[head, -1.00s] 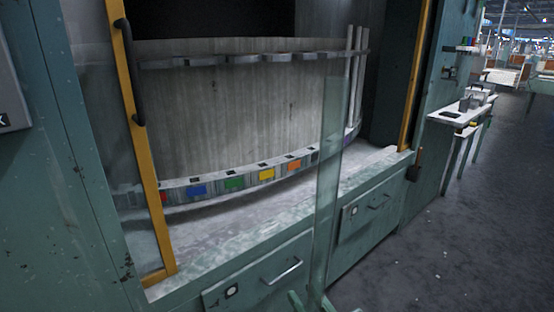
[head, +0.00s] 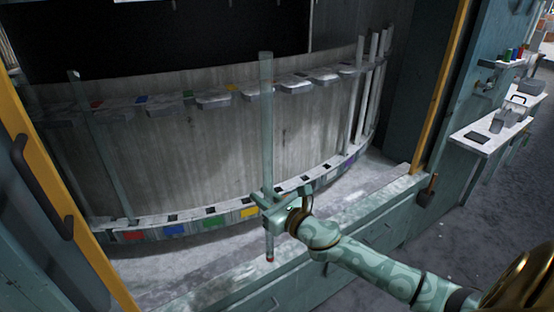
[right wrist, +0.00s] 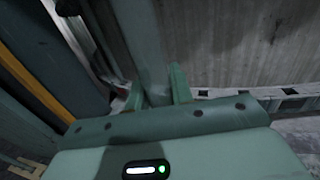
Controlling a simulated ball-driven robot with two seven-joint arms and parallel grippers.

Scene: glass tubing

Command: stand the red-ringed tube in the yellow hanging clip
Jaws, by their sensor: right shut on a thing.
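My right gripper (head: 268,202) is shut on a long clear glass tube (head: 267,120), held upright in front of the rack. A red ring (head: 270,258) shows near the tube's lower end, below the jaws. In the right wrist view the tube (right wrist: 146,50) rises between the fingers (right wrist: 150,92). The upper rail carries several grey clips and a small yellow mark (head: 231,87), left of the tube's upper part. A yellow square (head: 249,212) on the lower curved rail is just left of the gripper. My left gripper is not in view.
Another tube (head: 103,150) leans in the picture at the rack's left. Several pale tubes (head: 366,95) stand at its right end. The lower rail (head: 200,222) has square holes above coloured squares. Yellow posts (head: 441,85) edge the opening; the sill (head: 340,215) is clear.

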